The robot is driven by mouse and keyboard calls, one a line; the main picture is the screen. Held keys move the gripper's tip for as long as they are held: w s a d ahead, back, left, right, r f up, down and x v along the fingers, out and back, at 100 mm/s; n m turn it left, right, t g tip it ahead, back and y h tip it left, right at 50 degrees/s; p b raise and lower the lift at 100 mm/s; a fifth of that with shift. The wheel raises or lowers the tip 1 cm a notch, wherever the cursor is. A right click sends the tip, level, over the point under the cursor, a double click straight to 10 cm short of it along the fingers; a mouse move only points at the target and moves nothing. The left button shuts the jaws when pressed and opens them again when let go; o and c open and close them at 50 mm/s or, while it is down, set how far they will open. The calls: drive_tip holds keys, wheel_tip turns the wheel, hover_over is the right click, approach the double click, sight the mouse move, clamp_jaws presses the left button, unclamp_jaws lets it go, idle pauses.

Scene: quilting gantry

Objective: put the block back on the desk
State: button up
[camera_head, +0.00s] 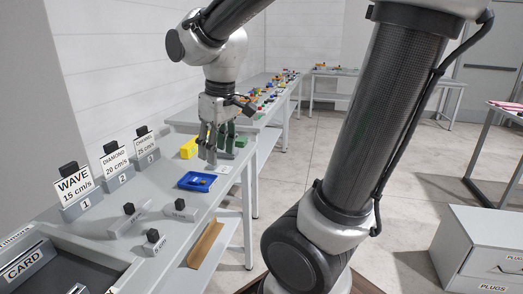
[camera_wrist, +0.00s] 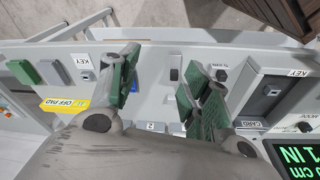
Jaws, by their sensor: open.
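My gripper (camera_head: 209,158) is open with nothing between its fingers, above the grey desk (camera_head: 113,255) near the blue tray. The wrist view shows its two green-padded fingers (camera_wrist: 165,92) spread wide over the desk. Small grey blocks with black knobs sit on the desk: one at the left (camera_head: 128,216), one at the right (camera_head: 180,208), and one in front, labelled in cm (camera_head: 153,240). Behind them stand three labelled blocks: WAVE (camera_head: 80,203), DIAMOND (camera_head: 118,175) and CHANNEL (camera_head: 146,155). I cannot tell which block the task means.
A yellow OFF PAD piece (camera_wrist: 64,103) lies nearby. A recessed CARD bay (camera_head: 35,272) is at the desk's near left.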

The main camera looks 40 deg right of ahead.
drive_tip(key=s+d+r+m+t, duration=0.1)
drive_tip(key=s+d+m+t, duration=0.1)
drive_tip(key=s+d, duration=0.4)
drive_tip(key=s+m, duration=0.1)
drive_tip(key=s, duration=0.4)
drive_tip(key=shift+r+m, duration=0.35)
drive_tip(key=shift+m, duration=0.05)
idle(0.4)
